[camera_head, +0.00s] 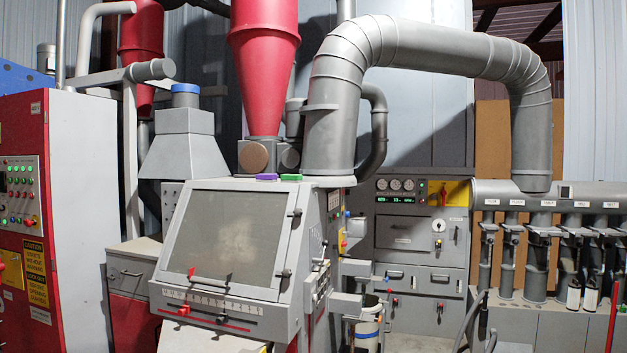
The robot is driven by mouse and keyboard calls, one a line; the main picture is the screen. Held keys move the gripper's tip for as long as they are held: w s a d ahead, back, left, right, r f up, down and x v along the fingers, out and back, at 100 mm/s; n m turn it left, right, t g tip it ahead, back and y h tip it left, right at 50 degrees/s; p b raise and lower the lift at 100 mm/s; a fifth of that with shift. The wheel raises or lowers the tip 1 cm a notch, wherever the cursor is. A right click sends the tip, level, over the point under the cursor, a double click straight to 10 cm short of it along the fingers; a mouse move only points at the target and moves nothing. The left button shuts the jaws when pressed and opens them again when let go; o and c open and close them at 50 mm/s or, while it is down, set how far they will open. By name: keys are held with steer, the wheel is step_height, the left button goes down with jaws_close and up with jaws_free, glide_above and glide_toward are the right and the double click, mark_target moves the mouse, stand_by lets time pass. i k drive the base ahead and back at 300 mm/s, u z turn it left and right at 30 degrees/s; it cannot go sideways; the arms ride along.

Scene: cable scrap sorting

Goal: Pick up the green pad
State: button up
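The green pad (291,177) is a small flat block on top of the grey machine (327,181). It lies near the back edge of the machine top, close to the base of the large grey duct. A purple pad (267,177) lies just to its left. My gripper is not in view.
The grey machine has a sloped window (230,238) with small handles below it. A large grey duct (335,110) rises right behind the green pad, and a red cone (263,70) stands behind to the left. A red-and-white control cabinet (60,220) is at the left.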

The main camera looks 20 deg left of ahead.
mark_target(284, 178)
steer(key=u, duration=0.05)
steer(key=i, duration=1.25)
steer(key=u, duration=0.6)
steer(key=i, duration=1.65)
steer(key=u, duration=0.6)
